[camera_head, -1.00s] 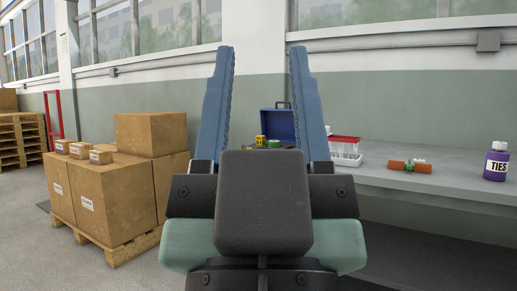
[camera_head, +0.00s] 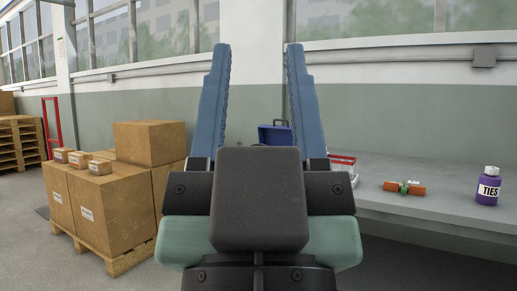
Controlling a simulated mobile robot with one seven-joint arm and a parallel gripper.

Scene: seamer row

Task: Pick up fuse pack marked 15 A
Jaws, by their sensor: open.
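My gripper (camera_head: 257,46) stands upright in the middle of the view, its two blue fingers wide apart with nothing between them. Three small labelled cartons lie on the large cardboard boxes at the left: one at the back (camera_head: 62,155), one in the middle (camera_head: 79,159) and one at the front right (camera_head: 100,167). Their labels are too small to read. I cannot make out a 15 A marking anywhere, so I cannot tell which thing is the fuse pack. My gripper hides part of the bench behind it and touches none of these things.
The large boxes (camera_head: 112,212) stand on a wooden pallet (camera_head: 122,262). On the grey bench (camera_head: 440,206) at the right are a blue toolbox (camera_head: 270,134), a red-and-white rack (camera_head: 343,161), an orange-and-green item (camera_head: 404,187) and a purple TIES bottle (camera_head: 488,187). Bare floor lies at the left front.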

